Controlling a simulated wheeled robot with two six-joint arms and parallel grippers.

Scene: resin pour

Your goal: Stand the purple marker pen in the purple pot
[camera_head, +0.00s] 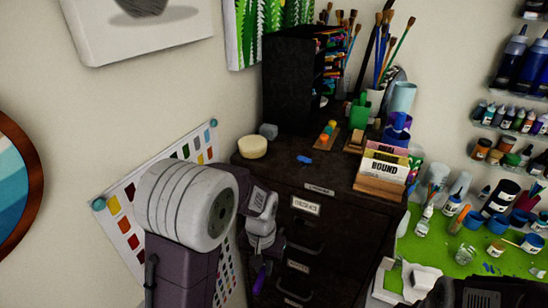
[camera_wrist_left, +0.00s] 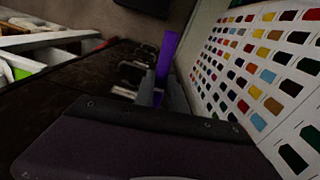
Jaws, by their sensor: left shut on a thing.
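The purple marker pen (camera_head: 259,279) is held by my left gripper (camera_head: 265,256) in front of the dark drawer cabinet, below its top. The pen points down and slightly tilted in the head view. In the left wrist view the purple pen (camera_wrist_left: 167,55) sticks out past the grey fingers (camera_wrist_left: 160,95), which are shut on it. A purple-blue pot (camera_head: 397,133) stands at the right of the cabinet top, with a blue item at its mouth; it is partly hidden by cards, and looks like the purple pot.
The dark cabinet (camera_head: 310,192) has handles on its front. On its top are a green pot (camera_head: 358,115), a cream round tub (camera_head: 253,147), a blue piece (camera_head: 305,160) and a card holder (camera_head: 380,188). A colour chart (camera_wrist_left: 255,70) hangs close beside the gripper. A green mat (camera_head: 440,248) holds paint jars.

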